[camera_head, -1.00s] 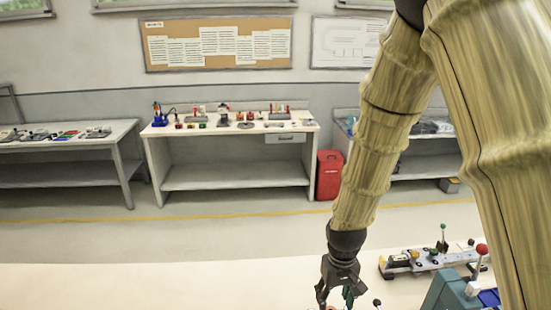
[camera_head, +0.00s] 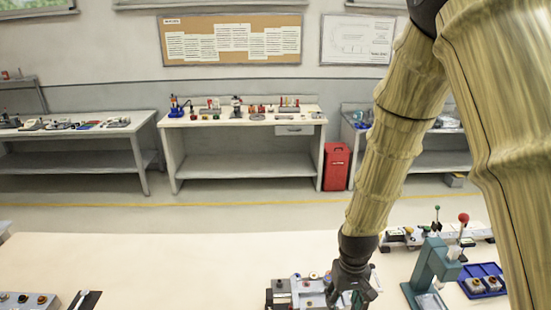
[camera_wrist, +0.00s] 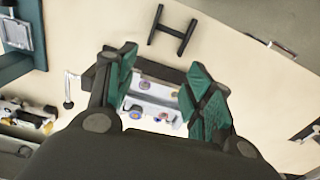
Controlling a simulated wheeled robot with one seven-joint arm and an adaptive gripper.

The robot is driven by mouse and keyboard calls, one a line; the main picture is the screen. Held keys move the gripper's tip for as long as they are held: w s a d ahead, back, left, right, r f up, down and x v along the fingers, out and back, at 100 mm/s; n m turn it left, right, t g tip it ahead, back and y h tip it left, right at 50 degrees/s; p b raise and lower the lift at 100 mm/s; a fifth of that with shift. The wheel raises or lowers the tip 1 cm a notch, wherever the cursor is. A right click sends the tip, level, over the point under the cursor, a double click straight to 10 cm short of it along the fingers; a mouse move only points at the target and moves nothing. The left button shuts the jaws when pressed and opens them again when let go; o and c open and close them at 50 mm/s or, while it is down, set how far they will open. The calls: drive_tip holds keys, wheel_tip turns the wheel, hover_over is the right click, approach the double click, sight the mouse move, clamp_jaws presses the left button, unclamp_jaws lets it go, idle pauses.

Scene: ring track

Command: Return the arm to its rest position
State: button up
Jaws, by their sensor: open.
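My arm (camera_head: 395,150) reaches down from the top right in the head view, with its wooden-looking links bent at the elbow. My gripper (camera_head: 350,298) hangs at the lower middle, over a grey device (camera_head: 290,290) on the light table (camera_head: 190,265), and partly hides it. In the wrist view my gripper (camera_wrist: 160,95) shows two green-padded fingers spread apart with nothing between them. A pale fixture with round parts (camera_wrist: 155,100) shows beyond the fingers. I cannot tell the height of the fingers above it.
A teal press (camera_head: 432,268) and a blue tray (camera_head: 483,281) stand right of my gripper. A long fixture with a red-knobbed lever (camera_head: 463,218) is behind them. A button box (camera_head: 25,301) lies at the front left. The table's middle left is clear.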

drive_tip(key=s+d+f, duration=0.2)
drive_tip(key=s+f, duration=0.6)
drive_tip(key=f, duration=0.6)
drive_tip(key=s+d+f+m, duration=0.1)
drive_tip(key=s+f, duration=0.5)
drive_tip(key=s, duration=0.4)
drive_tip(key=s+d+f+m, duration=0.1)
drive_tip(key=s+d+f, duration=0.1)
drive_tip(key=s+f, duration=0.55)
wheel_tip(320, 180, down, 10)
drive_tip(key=s+b, duration=0.1)
drive_tip(key=b, duration=1.1)
drive_tip(key=shift+r, duration=0.1)
